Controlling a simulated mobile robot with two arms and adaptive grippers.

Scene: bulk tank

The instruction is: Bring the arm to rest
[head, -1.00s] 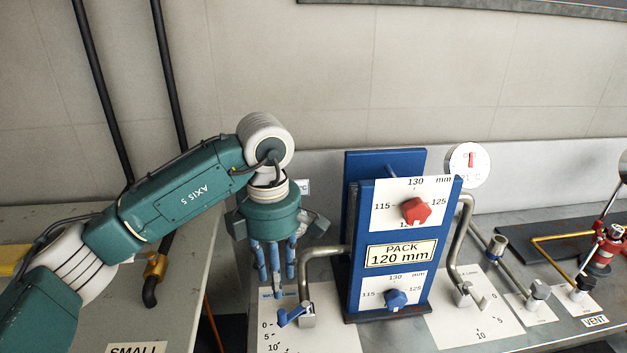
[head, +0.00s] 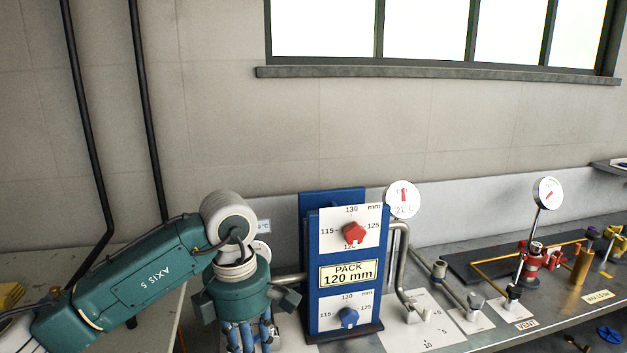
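My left arm (head: 120,290) comes in from the left, teal with white joint covers. Its hand points straight down at the lower edge of the head view. The blue fingers of my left gripper (head: 248,338) hang apart from one another, with nothing seen held between them. Their tips run to the bottom edge of the view. The gripper is left of the blue plate pack (head: 313,245), apart from it. The pack bears a red knob (head: 354,233), a blue knob (head: 348,317) and a "PACK 120 mm" label. My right gripper is not in view.
A bent steel pipe (head: 403,270) stands right of the pack, with a round gauge (head: 403,199) behind it. Further right are a vent valve (head: 513,293), a red fitting (head: 532,262) and a dial gauge (head: 547,193). Black pipes (head: 88,140) run down the left wall.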

